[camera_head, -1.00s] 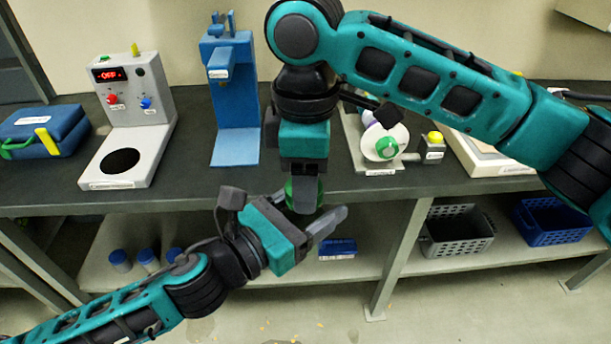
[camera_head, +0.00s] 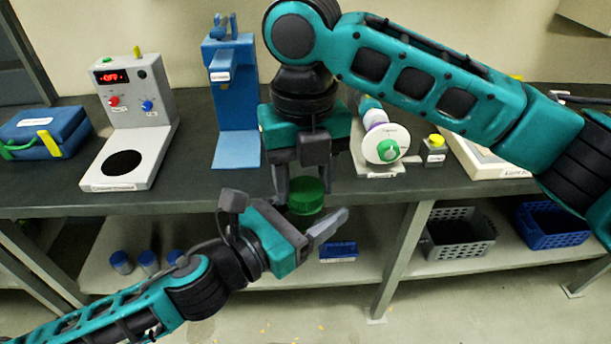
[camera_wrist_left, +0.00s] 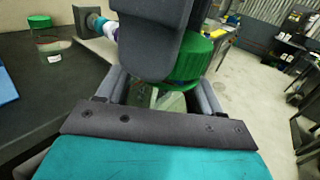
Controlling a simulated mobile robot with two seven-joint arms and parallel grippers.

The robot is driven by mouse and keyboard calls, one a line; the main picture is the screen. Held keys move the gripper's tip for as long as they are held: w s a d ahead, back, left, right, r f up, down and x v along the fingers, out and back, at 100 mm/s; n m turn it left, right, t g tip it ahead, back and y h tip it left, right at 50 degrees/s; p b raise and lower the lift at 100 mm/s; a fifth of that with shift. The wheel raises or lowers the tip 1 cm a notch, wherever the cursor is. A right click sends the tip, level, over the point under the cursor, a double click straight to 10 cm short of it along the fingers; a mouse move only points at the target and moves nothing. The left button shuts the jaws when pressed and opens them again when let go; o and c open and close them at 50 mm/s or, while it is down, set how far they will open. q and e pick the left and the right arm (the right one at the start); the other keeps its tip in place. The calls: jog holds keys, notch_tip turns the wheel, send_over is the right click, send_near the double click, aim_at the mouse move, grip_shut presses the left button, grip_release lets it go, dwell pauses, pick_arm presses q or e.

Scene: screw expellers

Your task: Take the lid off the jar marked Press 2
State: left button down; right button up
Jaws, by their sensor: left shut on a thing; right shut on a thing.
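A green lid (camera_head: 306,196) sits between the fingers of my right gripper (camera_head: 303,190), which points down from above and is shut on it. My left gripper (camera_head: 312,226) comes in from the lower left, just below the lid, and is shut on a clear jar. The jar is hidden in the head view; part of its glass (camera_wrist_left: 172,104) shows between the fingers in the left wrist view. There the green lid (camera_wrist_left: 196,60) is directly above the jar, partly covered by a dark right finger. I cannot tell whether lid and jar touch. No jar marking is readable.
Both grippers are in front of the dark bench's edge (camera_head: 190,203). A blue press (camera_head: 235,100), a grey device reading OFF (camera_head: 135,120) and a white-disc machine (camera_head: 386,145) stand behind. Another green-lidded jar (camera_wrist_left: 46,40) stands on the bench. Baskets (camera_head: 456,232) are on the shelf below.

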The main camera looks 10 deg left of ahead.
pick_arm(q)
jog(key=shift+s+d+r, duration=0.1)
jog(key=shift+s+d, duration=0.1)
pick_arm(e)
jog(key=shift+w+n, duration=0.2)
jog(key=shift+n, duration=0.8)
jog(key=shift+r, duration=0.2)
jog(key=shift+r, duration=0.65)
pick_arm(q)
jog(key=shift+w+a, duration=0.1)
pick_arm(e)
jog(key=shift+s+r, duration=0.1)
jog(key=shift+r, duration=0.2)
